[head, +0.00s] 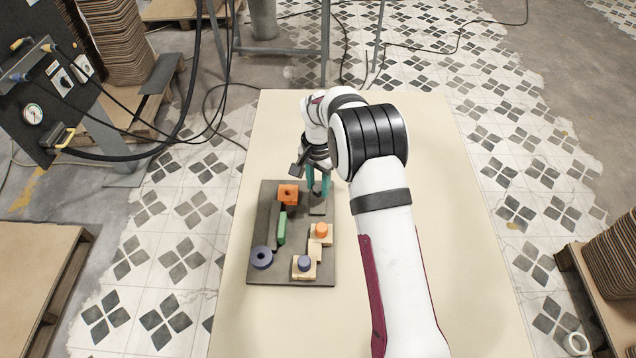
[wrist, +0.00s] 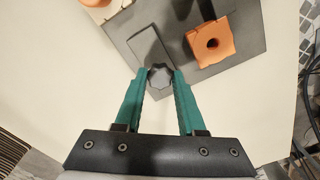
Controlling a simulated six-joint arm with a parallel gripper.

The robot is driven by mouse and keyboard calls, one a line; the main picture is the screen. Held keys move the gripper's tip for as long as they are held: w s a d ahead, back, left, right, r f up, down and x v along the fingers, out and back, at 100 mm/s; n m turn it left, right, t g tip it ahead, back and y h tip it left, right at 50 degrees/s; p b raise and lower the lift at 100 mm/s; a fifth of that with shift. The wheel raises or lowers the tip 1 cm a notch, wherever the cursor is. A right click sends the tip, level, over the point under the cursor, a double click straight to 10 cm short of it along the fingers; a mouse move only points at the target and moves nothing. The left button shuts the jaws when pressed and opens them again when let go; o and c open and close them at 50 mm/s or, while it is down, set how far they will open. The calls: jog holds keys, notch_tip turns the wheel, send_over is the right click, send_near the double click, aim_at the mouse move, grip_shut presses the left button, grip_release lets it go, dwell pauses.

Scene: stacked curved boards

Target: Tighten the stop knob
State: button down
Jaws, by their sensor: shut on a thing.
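A dark grey faceted knob (wrist: 160,77), which I take to be the stop knob, stands near the edge of the dark grey board (wrist: 237,12). My gripper (wrist: 160,74) has its two teal fingers closed on it, one tip on each side. In the head view my gripper (head: 318,193) points down at the far right corner of the board (head: 258,278), and its fingers hide the knob there.
An orange block with a hole (head: 288,190) stands close to my gripper. The pale table (head: 285,325) around the board is clear.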

aim_at(318, 187)
jog(key=c, duration=0.5)
grip_release()
notch_tip(318, 187, up, 16)
jog(key=s+d+r, duration=0.4)
jog(key=s+r, duration=0.2)
jog(key=s, duration=0.4)
jog(key=s+d+f+y, duration=0.1)
jog(key=s+f, duration=0.1)
jog(key=s, duration=1)
jog(key=s+d+f+n, duration=0.1)
jog(key=s+d+f, duration=0.1)
jog(key=s, duration=1.1)
jog(key=shift+s+d+y, duration=0.3)
jog(key=shift+y, duration=0.1)
